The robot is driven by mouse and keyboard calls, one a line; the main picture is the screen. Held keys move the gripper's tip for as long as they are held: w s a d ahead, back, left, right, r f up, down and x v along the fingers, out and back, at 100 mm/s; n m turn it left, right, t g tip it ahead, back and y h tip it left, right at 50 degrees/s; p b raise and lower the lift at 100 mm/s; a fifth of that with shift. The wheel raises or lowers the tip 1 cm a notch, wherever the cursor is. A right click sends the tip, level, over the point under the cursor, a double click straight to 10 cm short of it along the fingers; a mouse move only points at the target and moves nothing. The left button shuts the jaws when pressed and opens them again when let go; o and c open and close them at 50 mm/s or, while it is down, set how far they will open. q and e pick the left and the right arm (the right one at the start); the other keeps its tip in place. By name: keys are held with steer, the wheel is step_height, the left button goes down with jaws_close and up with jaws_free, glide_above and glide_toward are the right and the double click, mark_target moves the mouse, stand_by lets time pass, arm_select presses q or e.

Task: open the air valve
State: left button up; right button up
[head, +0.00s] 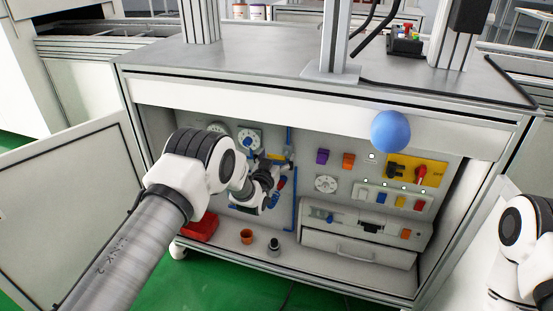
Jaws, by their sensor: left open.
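My left arm reaches from the left into the open cabinet. My left gripper (279,174) is open, close to the back panel beside the blue air pipe (294,200). Small blue and red parts show around its fingers, and the air valve is largely hidden there. I cannot tell which part is its handle or whether the fingers touch it.
A yellow switch plate with a red knob (421,176) and several coloured buttons are on the right of the panel. A drawer unit (358,247) stands below them. A red box (201,227) and an orange cup (247,236) are on the cabinet floor. A blue ball (391,131) shows before the top edge.

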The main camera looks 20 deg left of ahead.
arm_select(q)
steer(key=c, duration=1.2)
steer(key=shift+o, duration=0.2)
steer(key=shift+r, duration=0.1)
steer(key=m, duration=0.2)
steer(key=r+m+p, duration=0.1)
steer(key=m, duration=0.1)
steer(key=shift+d+m, duration=0.1)
steer(key=shift+m, duration=0.2)
steer(key=m, duration=0.3)
steer(key=m+p, duration=0.1)
steer(key=shift+d+r+m, duration=0.3)
steer(key=shift+d+r, duration=0.05)
steer(key=m, duration=0.4)
steer(key=shift+d+r+m, duration=0.2)
steer(key=shift+d+m, duration=0.1)
steer(key=shift+d, duration=0.1)
steer(key=shift+d+m, duration=0.25)
steer(key=shift+m, duration=0.8)
steer(key=shift+d+m, duration=0.2)
steer(key=shift+m, duration=0.85)
